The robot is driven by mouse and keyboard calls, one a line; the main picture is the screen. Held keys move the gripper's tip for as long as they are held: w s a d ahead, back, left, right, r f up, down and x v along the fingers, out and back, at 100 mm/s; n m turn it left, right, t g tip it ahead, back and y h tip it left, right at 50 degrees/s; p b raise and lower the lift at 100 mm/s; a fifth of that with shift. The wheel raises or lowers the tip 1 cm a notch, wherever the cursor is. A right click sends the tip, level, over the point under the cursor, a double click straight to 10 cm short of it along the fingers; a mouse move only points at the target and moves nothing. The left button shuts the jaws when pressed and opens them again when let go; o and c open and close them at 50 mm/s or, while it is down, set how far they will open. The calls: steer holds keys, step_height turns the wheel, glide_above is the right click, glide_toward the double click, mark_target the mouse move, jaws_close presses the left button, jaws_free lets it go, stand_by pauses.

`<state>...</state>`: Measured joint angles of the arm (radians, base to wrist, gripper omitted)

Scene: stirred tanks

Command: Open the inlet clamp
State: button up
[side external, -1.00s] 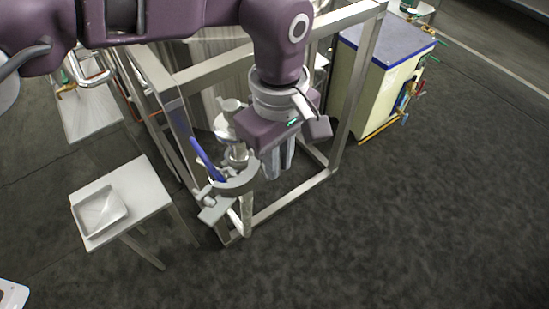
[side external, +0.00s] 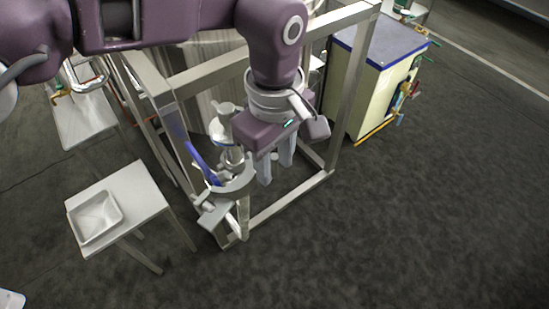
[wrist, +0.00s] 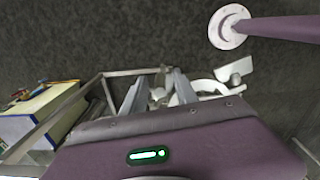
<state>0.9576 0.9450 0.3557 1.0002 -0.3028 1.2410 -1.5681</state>
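The inlet clamp is a grey ring-shaped fitting (side external: 238,184) with a blue handle (side external: 203,164), in the side view, at the near left corner of the metal frame. A flat grey plate sticks out at its lower left. My gripper (side external: 276,172) points down just right of the clamp, apart from the handle. Its two fingers are spread with nothing seen between them in the side view. In the wrist view my gripper (wrist: 157,92) is open, with small fittings showing beyond the gap. A pale curved fitting, probably the clamp (wrist: 212,86), lies right of the fingers there.
A metal frame (side external: 290,203) surrounds a steel tank (side external: 203,75) behind the clamp. A small white table (side external: 148,190) with a shallow tray (side external: 118,211) stands to the left. A cream cabinet with a blue-edged top (side external: 385,42) stands at the back right. The floor at right is clear.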

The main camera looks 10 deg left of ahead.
step_height(320, 180, up, 7)
steer(key=shift+r, duration=0.1)
stand_by(0.3)
stand_by(0.4)
steer(key=w+a+r+m+h, duration=0.1)
steer(key=w+a+r, duration=0.2)
steer(key=a+r, duration=0.7)
steer(key=s+a+r+m+t+h, duration=0.1)
steer(key=s+a+r+m, duration=0.1)
steer(key=a, duration=0.5)
steer(key=s+a+r+m+t, duration=0.1)
steer(key=s+a+r, duration=0.2)
steer(key=a, duration=0.5)
steer(key=s+a+f+m+t+y, duration=0.1)
steer(key=s+a+f+m, duration=0.2)
steer(key=s+a, duration=0.3)
steer(key=s+a+f+m+t+y, duration=0.1)
steer(key=s+a+f+m+t, duration=0.1)
steer(key=s+a, duration=0.4)
steer(key=s+f+m, duration=0.1)
steer(key=s+f, duration=0.1)
steer(key=s, duration=0.2)
steer(key=shift+s+m+t, duration=0.25)
steer(key=shift+m+t, duration=0.05)
